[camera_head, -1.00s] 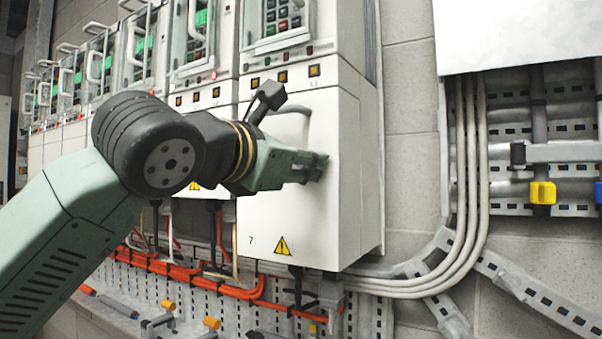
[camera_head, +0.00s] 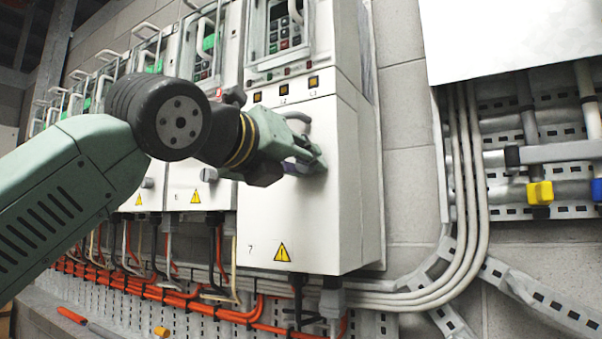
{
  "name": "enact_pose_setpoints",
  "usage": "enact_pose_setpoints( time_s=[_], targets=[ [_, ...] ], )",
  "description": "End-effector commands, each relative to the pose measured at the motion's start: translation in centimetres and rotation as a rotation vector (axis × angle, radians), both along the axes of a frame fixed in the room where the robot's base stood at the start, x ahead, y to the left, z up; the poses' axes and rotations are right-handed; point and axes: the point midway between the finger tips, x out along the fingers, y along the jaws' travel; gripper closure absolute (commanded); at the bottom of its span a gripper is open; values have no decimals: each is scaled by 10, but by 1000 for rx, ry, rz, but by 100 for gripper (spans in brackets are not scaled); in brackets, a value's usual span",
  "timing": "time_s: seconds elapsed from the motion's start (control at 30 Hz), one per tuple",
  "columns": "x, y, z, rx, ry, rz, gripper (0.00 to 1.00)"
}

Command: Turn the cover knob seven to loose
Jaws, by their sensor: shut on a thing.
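Cabinet seven (camera_head: 335,235) is a white drive unit with a "7" and a yellow warning triangle low on its front cover. My gripper (camera_head: 314,160) is at the middle of this cover, with its fingers up against the front face. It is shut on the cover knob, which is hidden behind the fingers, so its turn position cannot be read.
More white drive units (camera_head: 188,185) stand in a row to the left. Orange cables (camera_head: 180,297) run below them. Grey conduits (camera_head: 467,200) and a rack with a yellow-ended lever (camera_head: 540,192) are at the right. Bare wall lies between.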

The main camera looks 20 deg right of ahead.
Motion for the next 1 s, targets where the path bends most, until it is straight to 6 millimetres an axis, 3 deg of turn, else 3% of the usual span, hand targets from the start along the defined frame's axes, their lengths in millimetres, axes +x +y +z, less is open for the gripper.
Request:
enact_pose_setpoints(
  time_s=[0.4, 0.9, 0.93, 1.0],
  targets=[
    [0, 1, 0, -101, 129, 1, 100],
    [0, 0, 1, -111, 141, 0, 100],
    [0, 0, 1, -111, 141, 0, 75],
    [0, 0, 0, -111, 141, 0, 70]
  ],
)
